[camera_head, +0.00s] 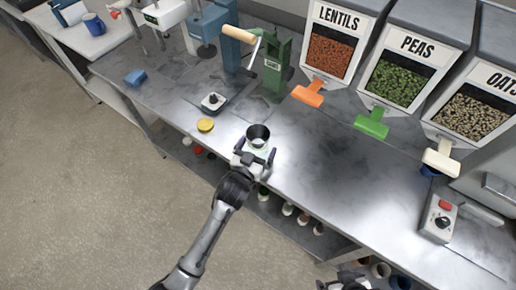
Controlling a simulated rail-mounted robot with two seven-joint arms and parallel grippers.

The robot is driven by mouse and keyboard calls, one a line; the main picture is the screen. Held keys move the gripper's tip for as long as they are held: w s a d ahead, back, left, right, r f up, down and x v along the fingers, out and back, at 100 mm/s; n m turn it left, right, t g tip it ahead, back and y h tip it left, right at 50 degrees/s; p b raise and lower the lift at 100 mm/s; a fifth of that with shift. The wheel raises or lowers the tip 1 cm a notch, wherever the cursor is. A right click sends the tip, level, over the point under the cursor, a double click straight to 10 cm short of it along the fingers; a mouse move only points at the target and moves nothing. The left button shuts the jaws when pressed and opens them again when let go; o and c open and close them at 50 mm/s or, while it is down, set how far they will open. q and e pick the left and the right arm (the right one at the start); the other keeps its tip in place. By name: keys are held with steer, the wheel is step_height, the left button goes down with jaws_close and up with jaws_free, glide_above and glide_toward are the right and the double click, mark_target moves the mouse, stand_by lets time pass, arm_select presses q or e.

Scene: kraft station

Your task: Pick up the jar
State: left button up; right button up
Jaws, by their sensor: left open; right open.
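The jar (258,134) stands upright near the front edge of the steel bench, with its dark open mouth facing up. My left gripper (256,154) is open at the jar's near side, one finger to each side of its lower part. The gripper hides the jar's base, and I cannot tell whether the fingers touch it. My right gripper (347,283) is only partly visible at the bottom edge, below the bench front and well away from the jar.
A yellow disc (205,125) and a small scale-like device (213,102) lie left of the jar. A green press (276,64) stands behind. Lentil (330,55), pea (397,82) and oat (473,115) dispensers line the back right. The bench right of the jar is clear.

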arm_select(q)
steer(key=shift+w, duration=0.15)
steer(key=shift+c, duration=0.2)
steer(key=c, duration=1)
